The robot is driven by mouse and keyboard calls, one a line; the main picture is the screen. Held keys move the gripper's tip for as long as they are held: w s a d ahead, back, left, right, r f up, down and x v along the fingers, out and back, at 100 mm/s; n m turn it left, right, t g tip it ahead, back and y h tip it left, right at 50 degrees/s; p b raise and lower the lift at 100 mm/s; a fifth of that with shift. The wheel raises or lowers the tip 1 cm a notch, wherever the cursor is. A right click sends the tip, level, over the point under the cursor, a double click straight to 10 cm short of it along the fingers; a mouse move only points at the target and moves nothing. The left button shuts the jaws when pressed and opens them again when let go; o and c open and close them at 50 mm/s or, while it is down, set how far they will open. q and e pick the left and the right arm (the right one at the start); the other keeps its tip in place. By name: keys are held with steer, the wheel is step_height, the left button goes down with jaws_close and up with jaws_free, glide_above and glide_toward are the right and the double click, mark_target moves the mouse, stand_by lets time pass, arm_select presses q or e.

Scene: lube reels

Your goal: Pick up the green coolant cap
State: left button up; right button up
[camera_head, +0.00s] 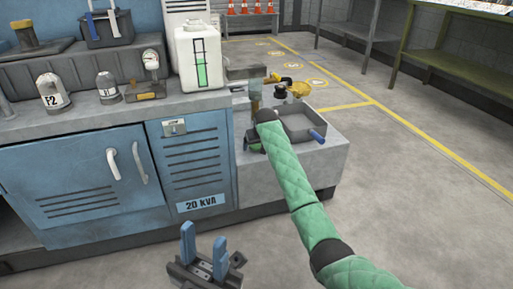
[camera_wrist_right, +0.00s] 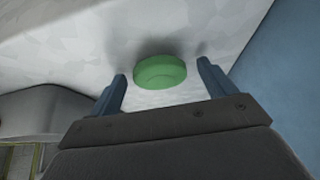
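The green coolant cap (camera_wrist_right: 160,71) is a round disc on the pale grey surface in the right wrist view. It lies between and slightly beyond the blue fingertips of my right gripper (camera_wrist_right: 162,72), which is open, with a gap on each side. In the head view my right gripper (camera_head: 254,140) is over the low grey ledge, mostly hidden by my green-sleeved arm. A bit of green (camera_head: 255,148) shows there, probably the cap. My left gripper (camera_head: 205,246) is open and empty, low in the head view over the floor.
A grey tray (camera_head: 303,123) with a blue handle sits on the ledge (camera_head: 318,166) beside my right arm. Yellow fittings (camera_head: 299,89) lie behind it. A white jug (camera_head: 199,57) stands on the blue cabinet.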

steer(key=c, duration=1)
steer(key=shift+c, duration=0.2)
